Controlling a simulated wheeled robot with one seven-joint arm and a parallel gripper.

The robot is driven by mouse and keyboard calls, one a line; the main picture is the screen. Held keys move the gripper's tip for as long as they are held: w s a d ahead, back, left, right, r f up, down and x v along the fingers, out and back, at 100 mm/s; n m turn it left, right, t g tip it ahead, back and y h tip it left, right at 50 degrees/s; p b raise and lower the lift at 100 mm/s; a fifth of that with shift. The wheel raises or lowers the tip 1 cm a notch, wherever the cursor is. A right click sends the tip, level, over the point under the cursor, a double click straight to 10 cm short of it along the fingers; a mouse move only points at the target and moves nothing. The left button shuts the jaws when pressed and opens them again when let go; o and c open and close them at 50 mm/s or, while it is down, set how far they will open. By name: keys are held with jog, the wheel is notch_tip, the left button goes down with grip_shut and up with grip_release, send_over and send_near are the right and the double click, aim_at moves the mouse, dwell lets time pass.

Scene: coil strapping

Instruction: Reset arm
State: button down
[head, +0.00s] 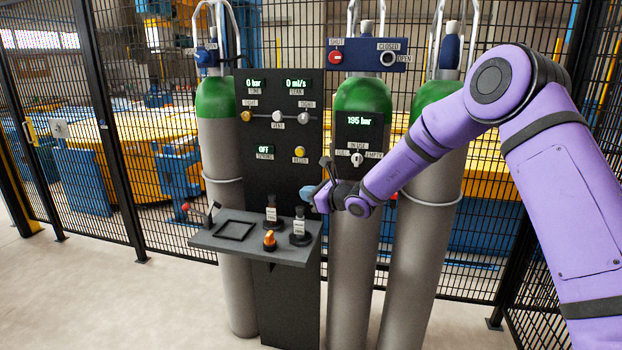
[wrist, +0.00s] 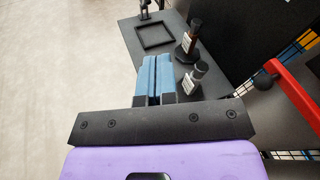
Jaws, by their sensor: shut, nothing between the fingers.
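My purple arm reaches in from the right in the head view. My gripper (head: 308,195) is at the right end of the small grey shelf, in front of the dark panel and the middle cylinder. In the wrist view its two blue fingers (wrist: 156,80) lie side by side, shut, with nothing between them. They point over the near edge of the shelf, beside the bottles. The fingers look small and partly hidden by the wrist in the head view.
Green-topped cylinders (head: 357,97) stand beside the panel (head: 285,170). A red bar (wrist: 296,92) is close at right in the wrist view. The floor in front is clear.

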jog(key=s+d+r+n+g+h, duration=0.1)
jog(key=s+d+r+n+g, duration=0.25)
jog(key=s+r+n, duration=0.5)
jog(key=s+d+r+n+g+h, duration=0.1)
jog(key=s+d+r+n+g, duration=0.35)
jog(key=s+r, duration=0.7)
jog(key=s+d+f+n+t+h, duration=0.1)
jog(key=s+d+n+h, duration=0.4)
jog(key=s+d, duration=0.6)
jog(key=s+d+n+t+h, duration=0.2)
jog(key=s+d+n+h, duration=0.2)
jog(key=s+d, duration=0.8)
jog(key=s+h, duration=0.1)
jog(key=s, duration=0.6)
jog(key=shift+s+d+f+n+t+h, duration=0.2)
jog(key=shift+s+f+n+t+h, duration=0.1)
jog(key=shift+s+f+n, duration=0.1)
